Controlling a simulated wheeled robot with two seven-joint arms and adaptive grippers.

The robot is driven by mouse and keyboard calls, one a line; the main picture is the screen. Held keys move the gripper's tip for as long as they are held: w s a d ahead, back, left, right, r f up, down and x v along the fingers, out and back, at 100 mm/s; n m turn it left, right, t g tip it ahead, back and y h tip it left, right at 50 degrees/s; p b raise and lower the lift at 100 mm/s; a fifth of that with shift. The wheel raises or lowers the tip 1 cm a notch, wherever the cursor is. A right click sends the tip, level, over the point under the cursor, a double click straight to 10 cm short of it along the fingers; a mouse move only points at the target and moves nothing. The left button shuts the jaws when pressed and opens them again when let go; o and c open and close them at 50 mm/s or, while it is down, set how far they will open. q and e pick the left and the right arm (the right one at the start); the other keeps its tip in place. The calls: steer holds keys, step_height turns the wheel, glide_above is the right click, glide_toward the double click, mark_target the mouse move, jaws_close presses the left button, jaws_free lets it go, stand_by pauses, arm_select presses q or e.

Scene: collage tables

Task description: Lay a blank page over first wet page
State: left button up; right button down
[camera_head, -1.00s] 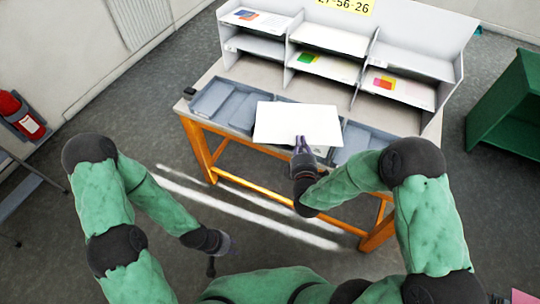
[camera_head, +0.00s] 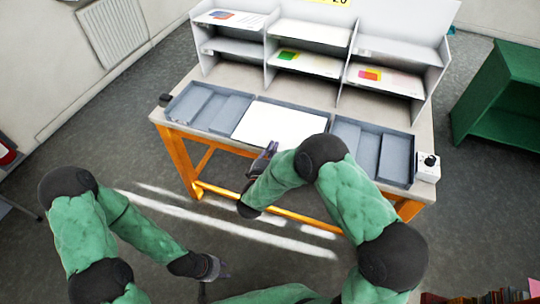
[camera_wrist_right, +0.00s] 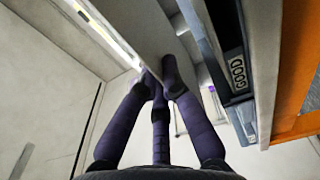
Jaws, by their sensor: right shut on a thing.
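A white blank page (camera_head: 282,124) is over the middle of the table front, between the grey trays. My right gripper (camera_head: 270,149) is shut on its near edge. In the right wrist view the fingers (camera_wrist_right: 161,80) pinch the page (camera_wrist_right: 135,25). I cannot tell whether the page touches what is below it, and any page under it is hidden. Printed pages lie in the rack: one with a red and blue picture (camera_head: 228,18), one with a green picture (camera_head: 308,62) and one with an orange picture (camera_head: 388,79). My left gripper (camera_head: 216,268) hangs low, away from the table; its fingers are unclear.
Grey trays stand left (camera_head: 207,107) and right (camera_head: 373,150) of the page. A white rack (camera_head: 266,70) rises behind. A small box with a black knob (camera_head: 428,168) sits at the table's right corner. A "GOOD" label (camera_wrist_right: 237,74) shows in the wrist view. A green cabinet (camera_head: 505,95) stands right.

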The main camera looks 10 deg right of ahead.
steer(key=shift+b+x, duration=0.4)
steer(key=shift+x, duration=0.85)
steer(key=shift+d+f+b, duration=0.1)
steer(key=shift+f+b, duration=1.1)
steer(key=shift+f, duration=1)
steer(key=c, duration=1.3)
jaws_free()
steer(key=shift+c, duration=0.2)
steer(key=v, duration=1.2)
